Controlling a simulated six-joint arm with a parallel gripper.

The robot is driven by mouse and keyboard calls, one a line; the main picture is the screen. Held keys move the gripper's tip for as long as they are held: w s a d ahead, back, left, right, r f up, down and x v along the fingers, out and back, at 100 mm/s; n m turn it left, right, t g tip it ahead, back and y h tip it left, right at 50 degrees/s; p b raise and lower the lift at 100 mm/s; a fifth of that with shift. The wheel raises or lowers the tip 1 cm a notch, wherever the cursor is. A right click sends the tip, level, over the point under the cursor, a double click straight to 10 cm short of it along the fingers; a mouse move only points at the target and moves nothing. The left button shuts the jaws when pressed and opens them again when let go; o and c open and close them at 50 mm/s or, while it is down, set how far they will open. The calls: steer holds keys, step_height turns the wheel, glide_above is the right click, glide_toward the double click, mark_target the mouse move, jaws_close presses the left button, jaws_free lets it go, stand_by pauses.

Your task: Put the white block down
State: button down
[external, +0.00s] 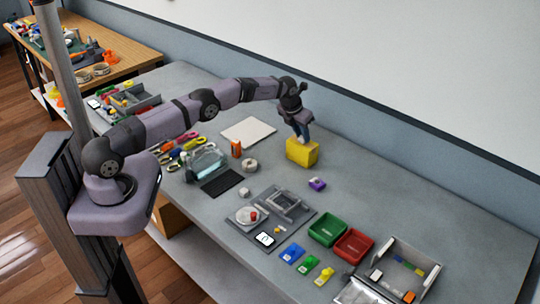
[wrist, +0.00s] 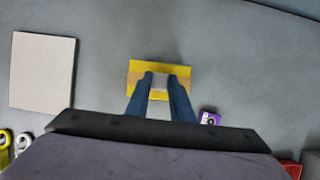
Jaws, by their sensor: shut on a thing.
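My gripper (external: 304,138) is at the yellow box (external: 302,152), its fingers pointing down at the top. In the wrist view, my two blue fingers (wrist: 159,80) are shut on a small white block (wrist: 159,83). The block shows between the fingertips, over the middle of the yellow box (wrist: 160,65). In the external view the block is hidden by the fingers or the box. I cannot tell whether the block touches the box.
A purple block (external: 317,184) lies just in front of the yellow box. A pale flat board (external: 248,131) lies to the left. Green (external: 327,230) and red (external: 354,245) bins stand towards the front right. The table behind the box is clear.

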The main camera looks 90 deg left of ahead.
steer(key=shift+f, duration=0.15)
steer(key=c, duration=1.5)
jaws_free()
steer(key=shift+c, duration=0.2)
steer(key=shift+r, duration=0.2)
steer(key=shift+b+v, duration=0.7)
steer(key=shift+v, duration=0.3)
steer(key=b+v, duration=0.3)
steer(key=v, duration=0.7)
